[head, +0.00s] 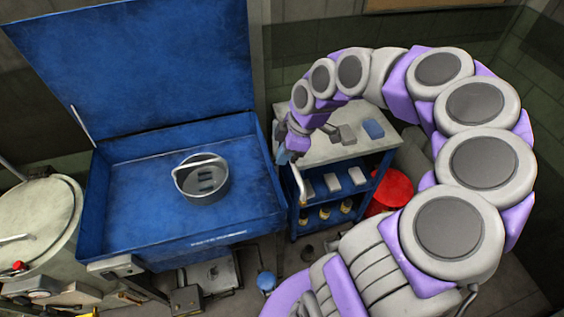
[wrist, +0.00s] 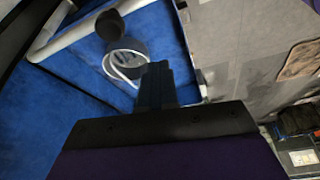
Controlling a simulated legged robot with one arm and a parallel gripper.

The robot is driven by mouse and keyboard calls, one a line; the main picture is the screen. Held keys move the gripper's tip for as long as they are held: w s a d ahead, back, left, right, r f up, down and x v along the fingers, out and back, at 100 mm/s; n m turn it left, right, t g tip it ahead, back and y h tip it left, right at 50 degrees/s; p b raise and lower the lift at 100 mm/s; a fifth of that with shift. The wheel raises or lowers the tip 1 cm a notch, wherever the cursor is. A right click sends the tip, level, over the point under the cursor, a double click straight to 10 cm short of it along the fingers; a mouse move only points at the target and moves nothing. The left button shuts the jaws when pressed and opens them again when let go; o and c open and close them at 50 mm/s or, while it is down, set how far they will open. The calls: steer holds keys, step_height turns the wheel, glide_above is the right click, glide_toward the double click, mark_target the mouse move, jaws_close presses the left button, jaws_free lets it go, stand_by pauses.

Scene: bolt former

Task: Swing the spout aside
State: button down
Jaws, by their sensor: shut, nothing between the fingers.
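A blue wash basin (head: 140,225) with its lid raised stands at the left in the head view. A grey round basket (head: 203,182) with a looped handle sits inside it, and also shows in the wrist view (wrist: 126,62). A pale curved tube (head: 299,182), which looks like the spout, is by the basin's right rim. A pale tube (wrist: 75,38) crosses the upper left of the wrist view, with a dark rounded piece (wrist: 110,25) beside it. My gripper (head: 288,155) is near the basin's right rim, above the pale tube. Its fingers (wrist: 157,70) are shut and empty; contact with the tube is unclear.
A blue cart (head: 340,153) with a grey top stands right of the basin, carrying boxes and bottles on its shelves. A red bucket (head: 390,188) is beside it. A pale drum (head: 40,215) stands at the far left. The basin floor around the basket is clear.

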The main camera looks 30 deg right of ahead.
steer(key=shift+w+v, duration=0.1)
steer(key=shift+v, duration=0.75)
steer(key=shift+w+v, duration=0.15)
steer(key=shift+v, duration=0.7)
steer(key=s+a+r+m+g+h, duration=0.2)
steer(key=s+a+r+m, duration=0.2)
steer(key=s+a, duration=0.55)
steer(key=s+f+m+g+h, duration=0.1)
steer(key=s+f+m, duration=0.1)
steer(key=s+m, duration=0.7)
steer(key=s+b, duration=0.1)
steer(key=s, duration=0.5)
steer(key=shift+f+h, duration=0.3)
steer(key=shift+d, duration=0.15)
